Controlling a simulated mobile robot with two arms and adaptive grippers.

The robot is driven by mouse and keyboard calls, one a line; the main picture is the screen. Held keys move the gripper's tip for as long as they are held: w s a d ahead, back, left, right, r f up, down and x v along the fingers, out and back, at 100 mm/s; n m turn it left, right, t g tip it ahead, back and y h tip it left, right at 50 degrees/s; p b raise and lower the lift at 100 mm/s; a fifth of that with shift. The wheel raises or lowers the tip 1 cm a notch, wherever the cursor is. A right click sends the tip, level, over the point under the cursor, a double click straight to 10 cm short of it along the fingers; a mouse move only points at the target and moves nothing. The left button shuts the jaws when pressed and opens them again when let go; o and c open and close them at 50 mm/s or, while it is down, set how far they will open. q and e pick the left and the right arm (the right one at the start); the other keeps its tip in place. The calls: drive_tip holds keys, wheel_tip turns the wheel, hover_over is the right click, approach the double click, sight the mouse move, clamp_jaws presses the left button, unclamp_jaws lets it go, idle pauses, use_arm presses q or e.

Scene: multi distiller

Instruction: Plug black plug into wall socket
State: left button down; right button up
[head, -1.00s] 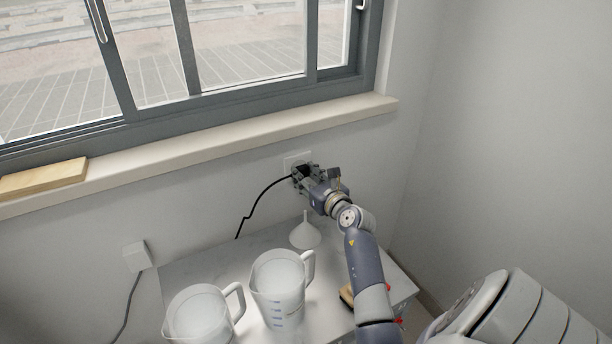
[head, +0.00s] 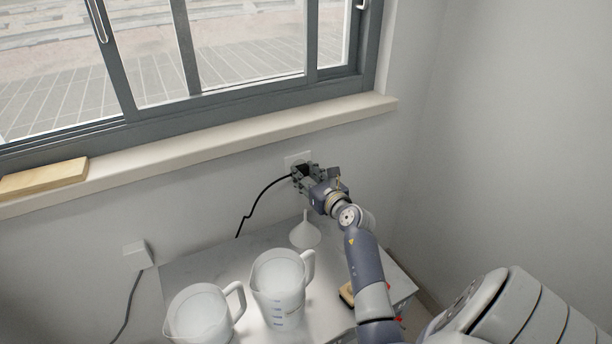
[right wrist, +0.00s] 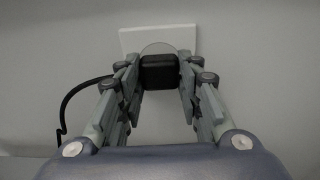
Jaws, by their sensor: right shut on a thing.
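The white wall socket (head: 291,160) is on the wall below the window sill, partly hidden by my right gripper (head: 304,174). In the right wrist view the socket plate (right wrist: 182,38) shows behind the black plug (right wrist: 159,72). My right gripper (right wrist: 159,80) is shut on the plug, with a finger on each side of it. The plug is right in front of the socket's round recess; I cannot tell how deep it sits. Its black cord (head: 254,207) hangs to the left along the wall. My left gripper is not in view.
A white funnel (head: 305,234) and two clear measuring jugs (head: 279,285) (head: 200,318) stand on the table (head: 200,266) under the socket. A white plug-like box (head: 138,255) with a cord is on the wall at left. A wooden block (head: 43,179) lies on the sill.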

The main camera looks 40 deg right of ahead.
drive_tip(key=shift+w+d, duration=0.1)
drive_tip(key=shift+w, duration=0.3)
drive_tip(key=o, duration=1.1)
drive_tip(key=shift+c, duration=0.2)
